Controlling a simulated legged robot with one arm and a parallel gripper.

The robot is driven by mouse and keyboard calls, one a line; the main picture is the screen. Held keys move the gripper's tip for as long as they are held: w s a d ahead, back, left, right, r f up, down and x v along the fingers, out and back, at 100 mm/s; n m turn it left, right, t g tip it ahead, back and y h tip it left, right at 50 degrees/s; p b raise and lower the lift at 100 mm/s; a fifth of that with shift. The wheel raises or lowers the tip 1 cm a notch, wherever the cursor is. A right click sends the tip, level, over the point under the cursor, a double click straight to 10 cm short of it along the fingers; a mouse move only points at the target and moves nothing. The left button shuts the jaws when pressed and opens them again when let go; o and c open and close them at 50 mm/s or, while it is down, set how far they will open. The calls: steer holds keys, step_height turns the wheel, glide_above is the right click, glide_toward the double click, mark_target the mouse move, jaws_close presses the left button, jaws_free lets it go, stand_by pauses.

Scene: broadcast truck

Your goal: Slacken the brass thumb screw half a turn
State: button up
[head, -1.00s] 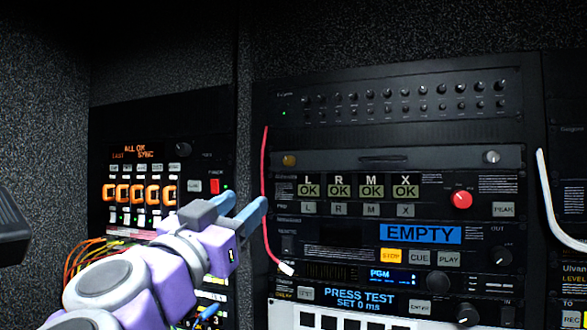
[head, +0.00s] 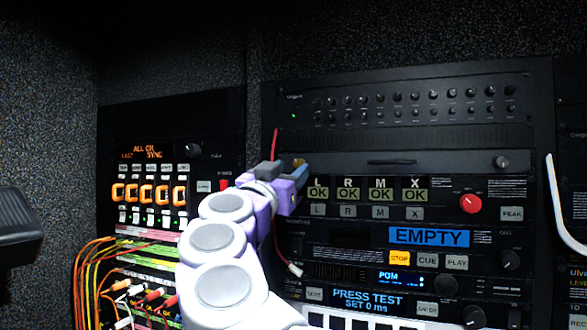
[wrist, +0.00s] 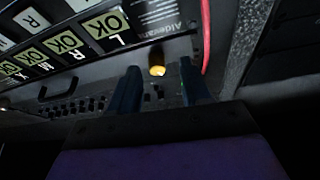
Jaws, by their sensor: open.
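The brass thumb screw (head: 298,162) sits at the left end of a dark grey drawer-like panel in the right rack. My gripper (head: 291,172) is up at this screw, and its fingers partly cover it in the head view. In the wrist view the brass screw (wrist: 157,71) shows between the two blue fingertips of my gripper (wrist: 158,78), with a gap on each side. The fingers are open and hold nothing. I cannot tell how deep the fingertips reach around the screw.
A red cable (head: 276,145) hangs just beside my gripper; it passes close to one finger in the wrist view (wrist: 206,35). A silver screw (head: 501,163) is at the panel's right end. Lit OK buttons (head: 318,194) lie just below. Orange and yellow cables (head: 90,270) hang at left.

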steer(key=shift+w+r, duration=0.3)
steer(key=shift+r, duration=0.05)
steer(key=shift+w+d, duration=0.3)
steer(key=shift+d, duration=0.7)
steer(key=shift+c, duration=0.4)
steer(key=shift+a, duration=0.15)
steer(key=c, duration=0.3)
steer(key=shift+s+a, duration=0.1)
steer(key=shift+a, duration=0.5)
steer(key=c, duration=0.3)
steer(key=shift+c, duration=0.7)
steer(key=shift+d, duration=0.25)
jaws_close()
steer(key=shift+a+r+m+p, duration=0.15)
steer(key=shift+r+m+p, duration=0.15)
steer(key=shift+p, duration=0.8)
steer(key=m+g+h+p, duration=0.1)
steer(key=p, duration=0.2)
steer(key=shift+m, duration=0.3)
steer(key=m+h+p, duration=0.1)
steer(key=m+p, duration=0.1)
steer(key=shift+a+m+g, duration=0.15)
steer(key=shift+m+g, duration=0.15)
steer(key=shift+g, duration=0.1)
steer(key=shift+f+m+g+h, duration=0.3)
steer(key=shift+m+h, duration=0.1)
steer(key=shift+m, duration=0.4)
